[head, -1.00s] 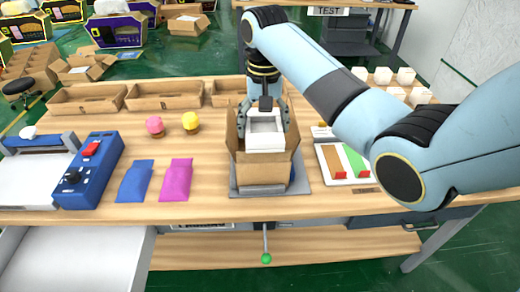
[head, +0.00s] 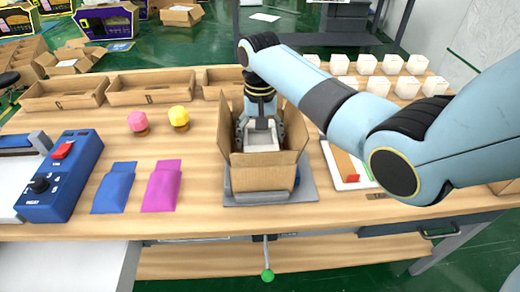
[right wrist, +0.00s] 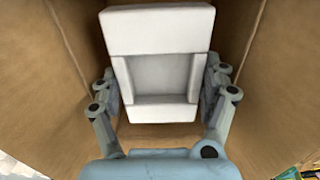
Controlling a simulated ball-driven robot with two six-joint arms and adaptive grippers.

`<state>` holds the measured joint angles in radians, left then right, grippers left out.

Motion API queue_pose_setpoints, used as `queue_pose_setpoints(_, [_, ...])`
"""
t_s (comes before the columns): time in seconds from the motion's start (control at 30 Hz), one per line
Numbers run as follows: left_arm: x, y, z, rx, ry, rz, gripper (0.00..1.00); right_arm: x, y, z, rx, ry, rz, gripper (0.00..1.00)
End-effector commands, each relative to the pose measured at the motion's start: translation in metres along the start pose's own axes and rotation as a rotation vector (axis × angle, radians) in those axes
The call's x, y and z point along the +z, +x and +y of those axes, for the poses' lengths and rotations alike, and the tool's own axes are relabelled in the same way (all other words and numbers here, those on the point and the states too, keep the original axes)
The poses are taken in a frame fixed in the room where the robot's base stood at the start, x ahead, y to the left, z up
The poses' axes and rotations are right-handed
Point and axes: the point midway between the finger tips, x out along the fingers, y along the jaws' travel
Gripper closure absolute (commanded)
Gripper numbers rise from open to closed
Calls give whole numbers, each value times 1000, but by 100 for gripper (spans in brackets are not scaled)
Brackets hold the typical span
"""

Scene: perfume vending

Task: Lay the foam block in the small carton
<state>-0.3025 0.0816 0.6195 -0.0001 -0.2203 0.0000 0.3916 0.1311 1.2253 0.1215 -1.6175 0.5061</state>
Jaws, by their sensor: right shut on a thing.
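The white foam block (head: 261,138), with a square hollow, is inside the small open carton (head: 262,176) on the table. In the right wrist view the foam block (right wrist: 157,75) sits between the two fingers of my right gripper (right wrist: 160,97), with carton walls on both sides. My right gripper (head: 259,128) reaches down into the carton and is shut on the block. Whether the block touches the carton floor is hidden by the front wall. The carton's flaps stand open. My left gripper is not in view.
The carton stands on a grey plate (head: 308,190) with a green-knobbed lever (head: 267,275) below. Blue (head: 114,188) and magenta (head: 162,187) pouches lie to the left, near a blue control box (head: 62,180). Empty trays (head: 150,88) and white cubes (head: 366,64) are behind.

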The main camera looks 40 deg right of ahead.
Motion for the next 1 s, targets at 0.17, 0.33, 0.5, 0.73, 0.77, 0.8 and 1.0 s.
queue_pose_setpoints(0.17, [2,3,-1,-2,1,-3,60,0,27,0,1,0,-3,35])
queue_pose_setpoints(0.33, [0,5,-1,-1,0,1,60,0,42,0,-1,-1,0,35])
queue_pose_setpoints(0.5, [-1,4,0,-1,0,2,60,0,42,0,-1,-1,1,35])
queue_pose_setpoints(0.73, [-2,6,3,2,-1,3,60,0,48,0,0,-1,-1,35])
queue_pose_setpoints(0.77, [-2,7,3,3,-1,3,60,0,49,0,0,-1,0,35])
queue_pose_setpoints(0.8, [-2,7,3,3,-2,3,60,0,50,0,0,-1,0,35])
queue_pose_setpoints(1.0, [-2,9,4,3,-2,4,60,0,55,0,-1,-1,1,35])
